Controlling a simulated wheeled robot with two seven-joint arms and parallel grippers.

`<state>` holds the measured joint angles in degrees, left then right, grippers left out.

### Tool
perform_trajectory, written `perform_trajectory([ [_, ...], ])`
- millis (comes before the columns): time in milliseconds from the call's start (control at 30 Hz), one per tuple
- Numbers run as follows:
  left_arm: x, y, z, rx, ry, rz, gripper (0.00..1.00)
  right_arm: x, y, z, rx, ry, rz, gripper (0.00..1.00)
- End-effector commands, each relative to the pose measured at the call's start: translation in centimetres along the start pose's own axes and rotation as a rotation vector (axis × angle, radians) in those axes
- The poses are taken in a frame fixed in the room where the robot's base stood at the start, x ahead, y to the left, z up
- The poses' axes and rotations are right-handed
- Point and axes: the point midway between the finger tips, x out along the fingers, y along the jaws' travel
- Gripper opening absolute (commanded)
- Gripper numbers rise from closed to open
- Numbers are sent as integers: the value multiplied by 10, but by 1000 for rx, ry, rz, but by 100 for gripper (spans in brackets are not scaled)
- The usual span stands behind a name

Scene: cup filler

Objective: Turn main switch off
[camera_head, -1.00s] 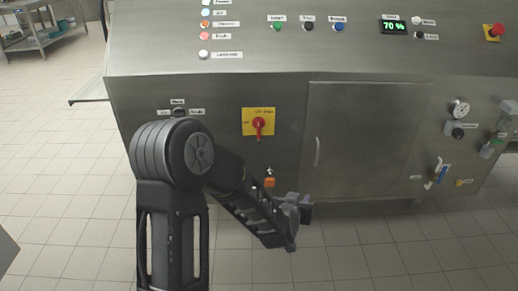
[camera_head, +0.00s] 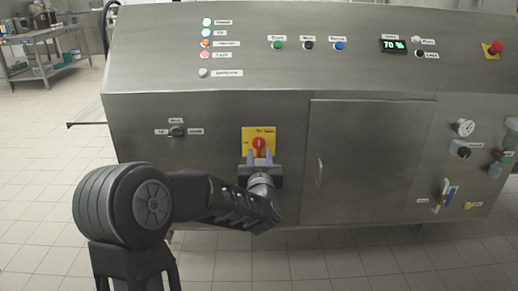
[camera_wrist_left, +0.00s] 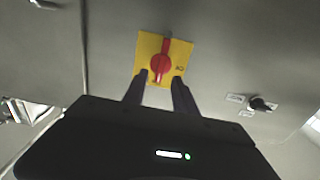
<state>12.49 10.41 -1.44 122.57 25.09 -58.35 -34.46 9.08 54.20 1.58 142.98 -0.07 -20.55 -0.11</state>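The main switch is a red rotary knob (camera_head: 259,147) on a yellow square plate (camera_head: 249,134) on the steel front of the machine. Its handle stands about upright in the head view. My left gripper (camera_head: 260,156) is just in front of the plate's lower part, fingers pointing at it. In the left wrist view the red knob (camera_wrist_left: 160,66) shows beyond the tips, about centred between them. The two fingers (camera_wrist_left: 158,86) are apart with nothing between them. Whether they touch the plate I cannot tell. My right gripper is in neither view.
A black selector knob (camera_head: 177,131) is left of the switch. A cabinet door (camera_head: 370,160) with a vertical handle (camera_head: 320,170) is to the right. Buttons and a display (camera_head: 393,45) reading 70 % line the upper panel. The tiled floor (camera_head: 330,262) in front is clear.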

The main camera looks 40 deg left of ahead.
Motion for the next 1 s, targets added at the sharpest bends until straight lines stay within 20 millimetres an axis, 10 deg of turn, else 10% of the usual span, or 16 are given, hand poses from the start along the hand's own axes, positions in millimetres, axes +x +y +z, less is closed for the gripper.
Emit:
perform_trajectory([
  [300, 44, -1, 0, 0, 1, -2, 34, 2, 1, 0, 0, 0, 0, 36],
  [633, 48, 0, 0, 0, -1, 0, 34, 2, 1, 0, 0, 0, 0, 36],
  [1000, 48, 0, 0, 0, 0, 0, 4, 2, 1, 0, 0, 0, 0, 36],
])
